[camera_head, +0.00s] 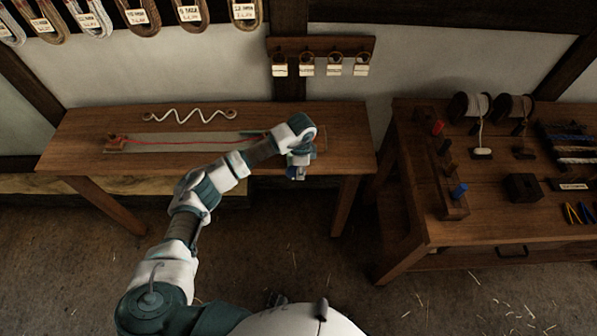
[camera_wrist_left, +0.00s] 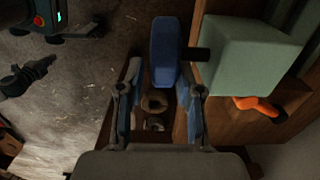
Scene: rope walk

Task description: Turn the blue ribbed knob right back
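A blue knob (camera_wrist_left: 165,45) shows nearly edge-on in the left wrist view, on a dark shaft from a grey-green box (camera_wrist_left: 248,55). I cannot make out its ribs. My left gripper (camera_wrist_left: 164,85) is open, with a finger on each side of the knob's near end. Gaps show between the fingers and the knob. In the head view my left gripper (camera_head: 298,174) is at the right part of the left bench's front edge. My wrist hides the box there, and I cannot separate the knob from the gripper. My right gripper is not in view.
The left bench (camera_head: 75,150) carries a board with a red cord (camera_head: 190,141) and a white wavy cord (camera_head: 190,115). An orange-red piece (camera_wrist_left: 260,106) lies beside the box. The right bench (camera_head: 475,235) holds spools, tools and a blue-topped peg (camera_head: 459,190). Floor between benches is clear.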

